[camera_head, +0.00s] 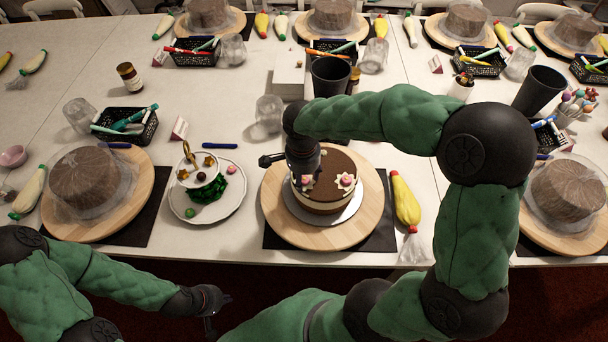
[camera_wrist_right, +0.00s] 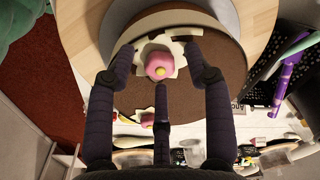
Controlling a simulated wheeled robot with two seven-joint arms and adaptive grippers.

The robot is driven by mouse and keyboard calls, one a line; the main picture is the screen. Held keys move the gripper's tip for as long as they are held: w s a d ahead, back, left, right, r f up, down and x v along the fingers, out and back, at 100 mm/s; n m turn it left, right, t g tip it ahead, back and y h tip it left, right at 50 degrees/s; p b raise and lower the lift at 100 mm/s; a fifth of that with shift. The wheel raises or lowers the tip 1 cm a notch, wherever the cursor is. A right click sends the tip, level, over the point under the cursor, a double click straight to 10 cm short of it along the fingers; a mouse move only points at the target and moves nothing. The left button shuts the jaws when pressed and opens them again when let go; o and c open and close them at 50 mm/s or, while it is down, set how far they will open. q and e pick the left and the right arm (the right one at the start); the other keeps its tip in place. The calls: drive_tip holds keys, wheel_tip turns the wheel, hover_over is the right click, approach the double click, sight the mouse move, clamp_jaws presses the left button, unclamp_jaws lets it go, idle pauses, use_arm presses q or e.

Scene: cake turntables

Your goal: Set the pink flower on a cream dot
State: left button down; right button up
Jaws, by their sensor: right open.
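A chocolate-topped cake (camera_head: 329,165) stands on a round wooden turntable (camera_head: 283,225). In the head view one pink flower (camera_head: 346,180) sits on a white cream dot at the front of the top, and another pink flower (camera_head: 308,182) is at its left. My right gripper (camera_wrist_right: 160,52) is over the cake. In the right wrist view its fingers are spread on either side of a pink flower with a yellow centre (camera_wrist_right: 159,66), which rests on a cream dot (camera_wrist_right: 178,47); contact is not visible. A second pink flower (camera_wrist_right: 147,120) is partly hidden. My left gripper (camera_head: 213,311) is open and empty, off the table's front edge.
Left of the turntable, a white plate (camera_head: 233,205) holds a small stand with gold decorations. A yellow piping bag (camera_head: 404,200) lies at the right. Behind are a dark cup (camera_head: 330,76) and clear jar (camera_head: 268,112). A covered cake (camera_head: 88,182) stands at the left.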

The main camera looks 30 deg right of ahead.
sight(303, 181)
drive_tip(key=shift+r, duration=0.25)
wheel_tip(303, 181, up, 12)
drive_tip(key=p, duration=0.3)
drive_tip(key=shift+s+a+p, duration=0.3)
drive_tip(key=shift+p, duration=0.05)
